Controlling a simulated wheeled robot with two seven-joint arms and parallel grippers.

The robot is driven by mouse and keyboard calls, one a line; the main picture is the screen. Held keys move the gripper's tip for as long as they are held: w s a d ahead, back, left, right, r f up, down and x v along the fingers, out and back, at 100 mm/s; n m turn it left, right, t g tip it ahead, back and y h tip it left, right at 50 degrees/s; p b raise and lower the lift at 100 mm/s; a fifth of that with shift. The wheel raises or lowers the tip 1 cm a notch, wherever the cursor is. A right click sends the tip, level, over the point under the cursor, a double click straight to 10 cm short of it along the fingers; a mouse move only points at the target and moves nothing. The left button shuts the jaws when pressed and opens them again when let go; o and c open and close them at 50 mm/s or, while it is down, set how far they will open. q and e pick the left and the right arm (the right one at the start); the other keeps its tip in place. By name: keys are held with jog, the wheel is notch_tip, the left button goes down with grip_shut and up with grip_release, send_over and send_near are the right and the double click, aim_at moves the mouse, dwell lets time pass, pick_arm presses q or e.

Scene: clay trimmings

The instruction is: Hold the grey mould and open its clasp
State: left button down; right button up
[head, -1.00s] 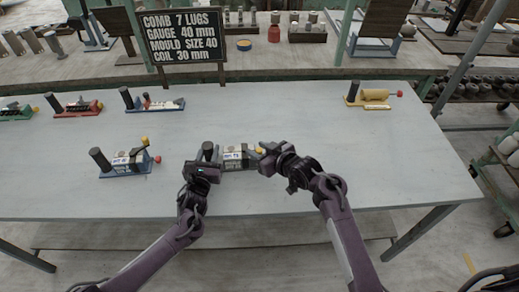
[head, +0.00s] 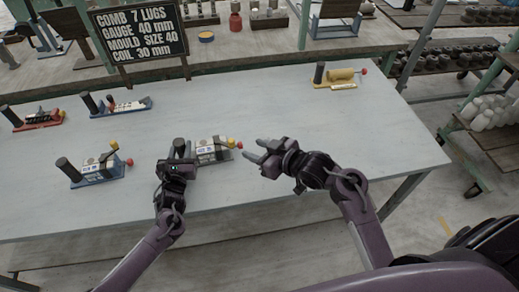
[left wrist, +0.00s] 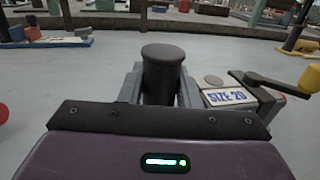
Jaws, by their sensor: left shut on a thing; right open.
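The grey mould (head: 211,153) lies near the table's front edge. My left gripper (head: 180,150) is shut on its upright black handle (left wrist: 162,70), at the mould's left end. In the left wrist view the mould's white label (left wrist: 228,97) reads SIZE 20. A black lever (left wrist: 278,84) runs from the mould to a yellow knob (left wrist: 311,78). In the head view this knob (head: 230,142) is beside a red knob (head: 240,145) at the right end. Whether the clasp is open I cannot tell. My right gripper (head: 253,150) is open and empty, just right of the knobs, apart from them.
A blue mould (head: 95,171) stands to the left. A red mould (head: 38,118) and another blue one (head: 120,106) are behind it. A yellow mould (head: 338,77) stands at the back right. The table's right part is clear.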

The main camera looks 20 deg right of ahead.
jog(key=shift+s+d+r, duration=0.2)
jog(key=shift+s+d, duration=0.05)
jog(key=shift+s, duration=0.15)
pick_arm(q)
jog(key=c, duration=1)
grip_release()
